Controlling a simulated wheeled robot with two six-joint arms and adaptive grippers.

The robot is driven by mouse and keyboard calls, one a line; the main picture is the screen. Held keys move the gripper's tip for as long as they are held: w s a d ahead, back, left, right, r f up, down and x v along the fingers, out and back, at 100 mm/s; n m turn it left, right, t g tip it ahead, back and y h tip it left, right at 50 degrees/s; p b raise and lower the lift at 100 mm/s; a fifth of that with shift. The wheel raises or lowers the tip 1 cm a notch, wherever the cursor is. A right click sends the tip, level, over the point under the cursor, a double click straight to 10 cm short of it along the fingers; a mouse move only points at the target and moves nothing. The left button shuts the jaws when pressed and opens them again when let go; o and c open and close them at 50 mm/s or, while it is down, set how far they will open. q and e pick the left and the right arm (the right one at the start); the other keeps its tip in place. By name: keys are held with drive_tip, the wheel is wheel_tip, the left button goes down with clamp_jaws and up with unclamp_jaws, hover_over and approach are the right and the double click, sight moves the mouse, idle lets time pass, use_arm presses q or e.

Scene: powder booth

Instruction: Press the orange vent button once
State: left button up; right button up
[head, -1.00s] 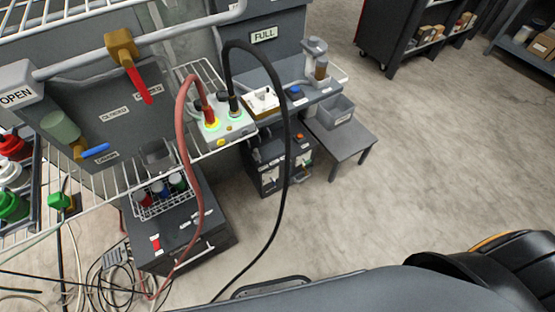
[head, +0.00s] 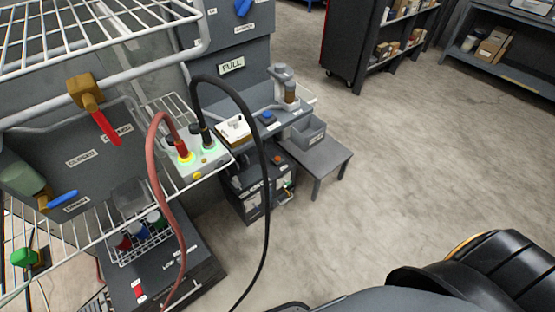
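A small orange button (head: 277,159) sits on the top of a dark box (head: 250,200) that stands on the floor beneath the wire shelf. It is small in the head view, and any label on it cannot be read. Neither of my grippers shows in the head view.
A white unit (head: 195,160) with red and black cables stands on the wire shelf (head: 215,172); the cables hang down in front. A low grey table (head: 318,158) with a grey bin (head: 305,132) stands right of the dark box. Open floor (head: 420,150) lies to the right.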

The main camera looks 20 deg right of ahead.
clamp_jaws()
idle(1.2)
